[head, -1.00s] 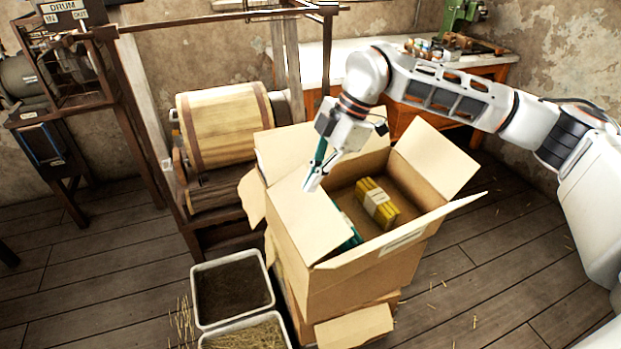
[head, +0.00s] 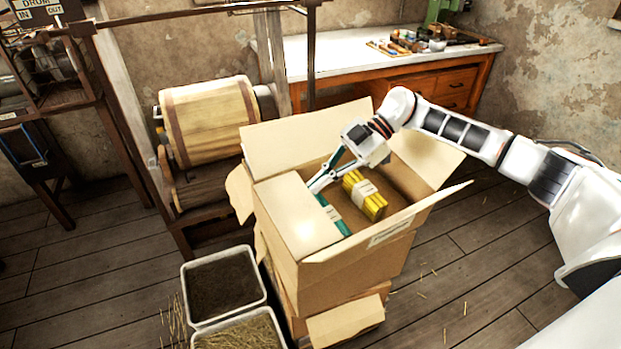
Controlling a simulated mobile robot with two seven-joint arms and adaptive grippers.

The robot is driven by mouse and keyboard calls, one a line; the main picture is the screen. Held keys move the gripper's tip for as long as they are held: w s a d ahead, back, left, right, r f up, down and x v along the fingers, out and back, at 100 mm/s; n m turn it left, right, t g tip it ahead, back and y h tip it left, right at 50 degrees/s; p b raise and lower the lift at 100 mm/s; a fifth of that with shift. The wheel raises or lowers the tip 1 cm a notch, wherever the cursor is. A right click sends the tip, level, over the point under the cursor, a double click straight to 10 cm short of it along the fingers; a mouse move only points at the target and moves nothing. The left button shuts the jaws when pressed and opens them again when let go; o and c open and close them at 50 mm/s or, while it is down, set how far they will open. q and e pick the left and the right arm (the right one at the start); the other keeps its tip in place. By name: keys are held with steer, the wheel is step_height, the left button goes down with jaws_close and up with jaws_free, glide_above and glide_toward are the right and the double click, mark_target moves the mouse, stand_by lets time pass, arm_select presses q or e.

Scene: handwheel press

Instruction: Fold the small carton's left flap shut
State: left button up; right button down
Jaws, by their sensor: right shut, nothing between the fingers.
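The open carton (head: 345,262) stands on top of another carton, in the middle of the head view. Its left flap (head: 296,214) leans inward over the left part of the opening. I cannot tell whether it lies fully flat. My right gripper (head: 317,187) reaches in from the right. Its fingers are shut and empty, with the tips at the flap's inner edge; whether they touch it is unclear. A yellow banded bundle (head: 365,195) and a teal bundle (head: 331,213) lie inside, the teal one partly hidden by the flap. My left gripper is not in view.
The back flap (head: 300,138), right flap (head: 428,158) and front flap (head: 388,226) stand open. A wooden drum (head: 205,118) on a frame stands behind left. Two bins (head: 222,285) sit on the floor at front left. A workbench (head: 370,52) is at the back.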

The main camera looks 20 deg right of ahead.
mark_target(313, 202)
steer(key=shift+w+d+f+y+b, duration=0.15)
steer(key=shift+f+y+b, duration=0.1)
steer(key=shift+f, duration=0.25)
steer(key=shift+s+d+f+y+b, duration=0.1)
steer(key=shift+f+y, duration=0.15)
steer(key=shift+f, duration=0.25)
steer(key=shift+w+d+f, duration=0.1)
steer(key=shift+f, duration=0.1)
steer(key=shift+w+d+f+b, duration=0.1)
steer(key=shift+d+f+b, duration=0.1)
steer(key=shift+f+b, duration=0.25)
steer(key=shift+d+f, duration=0.15)
steer(key=shift+f, duration=0.5)
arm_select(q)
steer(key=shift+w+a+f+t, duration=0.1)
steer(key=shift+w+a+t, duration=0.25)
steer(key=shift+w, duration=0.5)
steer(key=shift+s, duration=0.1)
arm_select(e)
steer(key=shift+f, duration=0.2)
